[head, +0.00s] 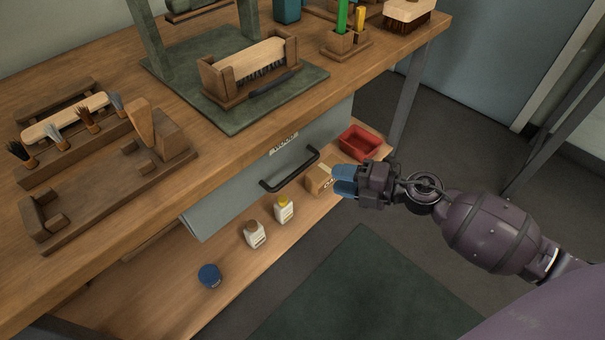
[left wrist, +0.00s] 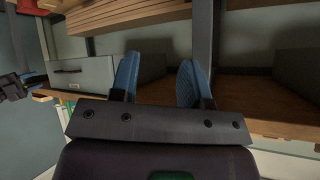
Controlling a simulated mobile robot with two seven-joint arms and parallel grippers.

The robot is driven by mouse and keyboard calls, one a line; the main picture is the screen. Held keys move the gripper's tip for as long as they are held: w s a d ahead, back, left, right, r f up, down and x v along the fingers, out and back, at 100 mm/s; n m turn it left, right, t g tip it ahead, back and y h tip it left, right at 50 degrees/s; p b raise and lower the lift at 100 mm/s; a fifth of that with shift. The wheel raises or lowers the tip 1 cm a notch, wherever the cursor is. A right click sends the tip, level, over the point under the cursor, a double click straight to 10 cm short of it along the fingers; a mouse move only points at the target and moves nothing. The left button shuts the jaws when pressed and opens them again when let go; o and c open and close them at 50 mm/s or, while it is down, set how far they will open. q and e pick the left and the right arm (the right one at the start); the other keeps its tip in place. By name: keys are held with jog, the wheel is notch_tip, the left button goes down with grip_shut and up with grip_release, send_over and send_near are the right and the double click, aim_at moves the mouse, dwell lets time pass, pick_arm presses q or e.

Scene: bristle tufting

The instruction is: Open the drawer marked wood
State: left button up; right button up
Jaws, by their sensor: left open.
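A grey drawer front (head: 232,190) hangs under the workbench top, with a black bar handle (head: 290,170) and a pale label (head: 283,144) too small to read surely. My right gripper (head: 343,181), with blue fingertips, is to the right of the handle and apart from it; its fingers look close together, and I cannot tell whether they are shut. My left gripper (left wrist: 158,82) is open and empty in the left wrist view; it is out of the head view. A grey drawer front with a dark handle also shows at left in the left wrist view (left wrist: 95,76).
The workbench top (head: 170,185) holds a green mat, a wooden brush holder and brushes. The floor in front is clear.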

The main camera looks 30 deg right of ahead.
aim_at(300, 172)
jog(key=b+x, duration=0.1)
jog(key=x, duration=0.9)
jog(key=shift+w+a, duration=0.2)
jog(key=shift+w, duration=0.05)
grip_shut()
